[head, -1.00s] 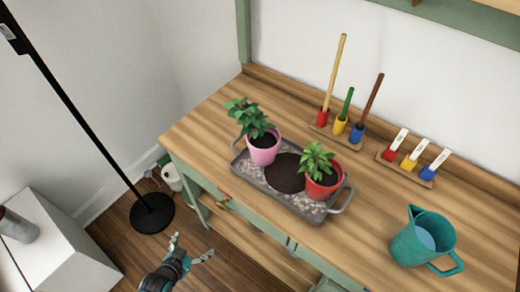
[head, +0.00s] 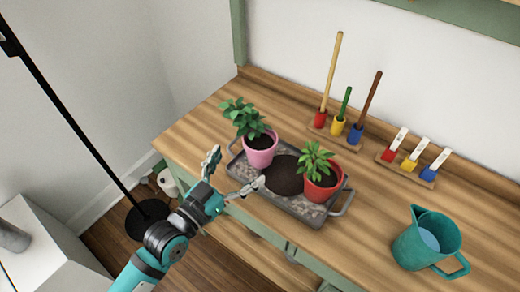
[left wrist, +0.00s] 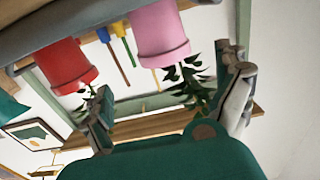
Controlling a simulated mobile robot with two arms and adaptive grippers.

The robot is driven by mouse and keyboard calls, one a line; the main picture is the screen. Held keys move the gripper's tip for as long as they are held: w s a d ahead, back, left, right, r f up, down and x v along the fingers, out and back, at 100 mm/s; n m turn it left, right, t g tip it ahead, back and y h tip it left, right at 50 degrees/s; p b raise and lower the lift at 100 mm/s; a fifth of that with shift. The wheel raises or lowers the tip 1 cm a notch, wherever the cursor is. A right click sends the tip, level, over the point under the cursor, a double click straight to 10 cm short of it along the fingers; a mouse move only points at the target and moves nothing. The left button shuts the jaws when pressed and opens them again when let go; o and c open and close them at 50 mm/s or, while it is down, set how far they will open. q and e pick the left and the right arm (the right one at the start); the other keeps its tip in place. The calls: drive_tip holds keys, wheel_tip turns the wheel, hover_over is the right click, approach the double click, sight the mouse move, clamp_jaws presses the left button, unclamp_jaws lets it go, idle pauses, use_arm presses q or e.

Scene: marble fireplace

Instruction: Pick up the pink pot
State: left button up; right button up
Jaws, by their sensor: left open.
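The pink pot (head: 261,153) with a leafy green plant stands upright at the left end of a grey metal tray (head: 301,209) on the wooden bench. In the left wrist view the pink pot (left wrist: 160,35) appears upside down, ahead of the fingers. My left gripper (head: 231,172) is open and empty at the tray's front left edge, just in front of the pot and apart from it. Its two fingers (left wrist: 165,110) also show in the left wrist view. My right gripper is in neither view.
A red pot (head: 322,188) with a plant stands at the tray's right end, with dark soil (head: 284,176) between the pots. A teal watering can (head: 427,240) stands at right. Tools in colored holders (head: 337,129) and labelled markers (head: 409,163) stand behind. A black lamp pole (head: 70,118) is at left.

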sight(251, 152)
use_arm(q)
drive_tip(key=x, duration=0.4)
drive_tip(key=shift+w+d, duration=0.15)
drive_tip(key=shift+w, duration=0.15)
drive_tip(key=x, duration=0.5)
drive_tip(key=shift+w+f, duration=0.2)
drive_tip(key=shift+w, duration=0.05)
drive_tip(key=shift+r, duration=0.1)
drive_tip(key=c, duration=1.4)
